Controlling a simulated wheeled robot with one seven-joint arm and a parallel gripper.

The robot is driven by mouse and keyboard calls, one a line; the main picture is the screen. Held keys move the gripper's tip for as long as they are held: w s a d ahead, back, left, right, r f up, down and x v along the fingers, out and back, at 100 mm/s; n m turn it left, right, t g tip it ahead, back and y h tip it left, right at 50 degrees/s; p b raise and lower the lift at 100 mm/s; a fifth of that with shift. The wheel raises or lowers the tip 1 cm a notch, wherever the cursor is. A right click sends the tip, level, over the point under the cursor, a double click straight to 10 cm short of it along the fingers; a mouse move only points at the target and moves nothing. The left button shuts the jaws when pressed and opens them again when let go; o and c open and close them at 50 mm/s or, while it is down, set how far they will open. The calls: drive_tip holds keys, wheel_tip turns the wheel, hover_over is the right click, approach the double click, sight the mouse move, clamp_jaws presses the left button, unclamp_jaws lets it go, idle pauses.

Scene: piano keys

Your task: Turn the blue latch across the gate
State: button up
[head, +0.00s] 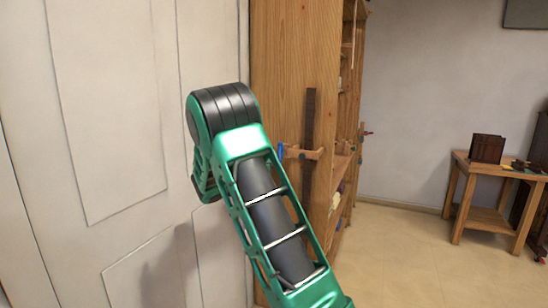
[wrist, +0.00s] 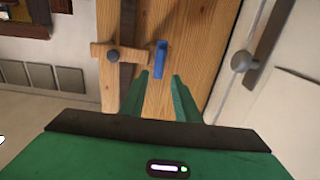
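The blue latch (wrist: 159,62) shows in the wrist view as a small upright bar on a wooden panel, just beyond my fingertips and between their lines. In the head view only a small blue piece (head: 281,151) of it shows beside my arm. The wooden panel (head: 290,50) stands upright; which part of it is the gate I cannot tell. My gripper (wrist: 159,76) has its two green fingers apart with nothing between them. It points toward the latch, and I see no contact. In the head view my arm hides the gripper.
A wooden turn-piece (wrist: 106,51) with a dark round pivot sits left of the latch in the wrist view. A pale door with a round knob (wrist: 242,61) is on the right. In the head view a small wooden table (head: 492,182) stands at right, with clear floor (head: 405,245) before it.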

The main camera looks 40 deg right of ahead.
sight(278, 153)
drive_tip(key=x, duration=0.9)
drive_tip(key=shift+d, duration=0.15)
